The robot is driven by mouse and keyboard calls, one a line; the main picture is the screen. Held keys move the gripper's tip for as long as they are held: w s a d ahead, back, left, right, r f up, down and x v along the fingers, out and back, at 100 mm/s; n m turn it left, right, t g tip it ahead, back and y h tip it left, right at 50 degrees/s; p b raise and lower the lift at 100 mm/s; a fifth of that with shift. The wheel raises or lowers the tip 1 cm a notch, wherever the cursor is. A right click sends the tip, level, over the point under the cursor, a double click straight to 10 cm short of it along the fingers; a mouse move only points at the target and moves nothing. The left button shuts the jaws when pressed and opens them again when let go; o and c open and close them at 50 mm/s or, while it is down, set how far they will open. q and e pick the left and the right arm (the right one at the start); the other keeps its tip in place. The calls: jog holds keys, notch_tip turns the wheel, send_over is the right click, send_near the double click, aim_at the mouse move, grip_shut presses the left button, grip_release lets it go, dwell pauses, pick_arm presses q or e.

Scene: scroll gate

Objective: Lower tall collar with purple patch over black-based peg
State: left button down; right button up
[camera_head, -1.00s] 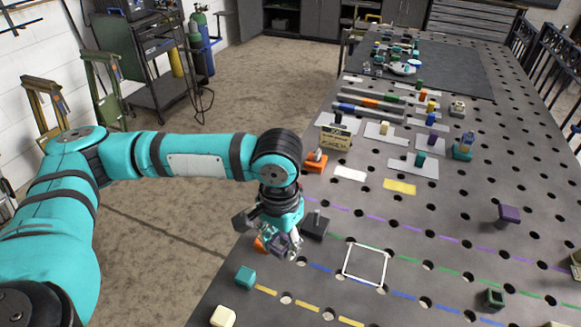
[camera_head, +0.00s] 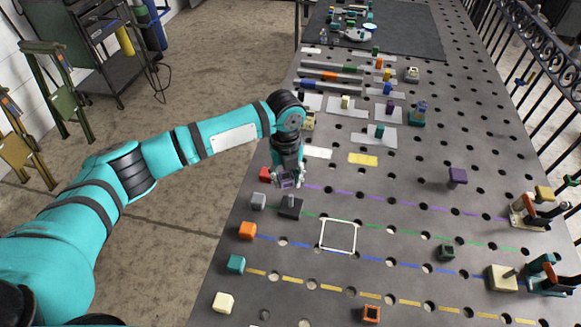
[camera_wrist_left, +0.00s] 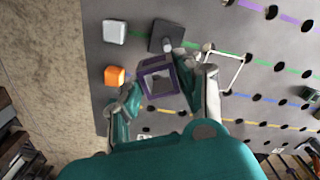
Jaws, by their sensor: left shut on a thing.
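The collar (camera_head: 287,182) is a grey, square, hollow piece with purple on it. My left gripper (camera_head: 288,178) is shut on it, and in the left wrist view the collar (camera_wrist_left: 157,77) sits between the fingers with its opening showing. The black-based peg (camera_head: 290,208) is a short grey post on a dark square block on the table. It also shows in the left wrist view (camera_wrist_left: 166,38), just beyond the collar. The collar is apart from the peg and appears held above the table; its exact height is hard to tell. My right gripper is not in view.
A column of cubes, including grey (camera_head: 259,201), orange (camera_head: 248,230) and teal (camera_head: 236,264), lines the table's left edge. A white square outline (camera_head: 338,236) lies right of the peg. A dark green hollow piece (camera_head: 447,251) and an orange one (camera_head: 371,314) stand farther right.

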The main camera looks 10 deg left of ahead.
pick_arm(q)
jog(key=m, duration=0.2)
jog(key=m+p, duration=0.1)
jog(key=shift+w+d+m, duration=0.3)
jog(key=shift+d, duration=0.1)
jog(key=shift+w+f+m, duration=0.2)
jog(key=shift+f+m, duration=0.15)
jog(key=shift+m, duration=0.45)
jog(key=shift+f, duration=0.1)
jog(key=shift+d+f, duration=0.1)
jog(key=shift+f, duration=0.25)
notch_tip(320, 180, down, 4)
jog(key=b, duration=0.3)
jog(key=shift+r, duration=0.25)
jog(key=shift+f+b, duration=0.25)
jog(key=shift+b, duration=0.25)
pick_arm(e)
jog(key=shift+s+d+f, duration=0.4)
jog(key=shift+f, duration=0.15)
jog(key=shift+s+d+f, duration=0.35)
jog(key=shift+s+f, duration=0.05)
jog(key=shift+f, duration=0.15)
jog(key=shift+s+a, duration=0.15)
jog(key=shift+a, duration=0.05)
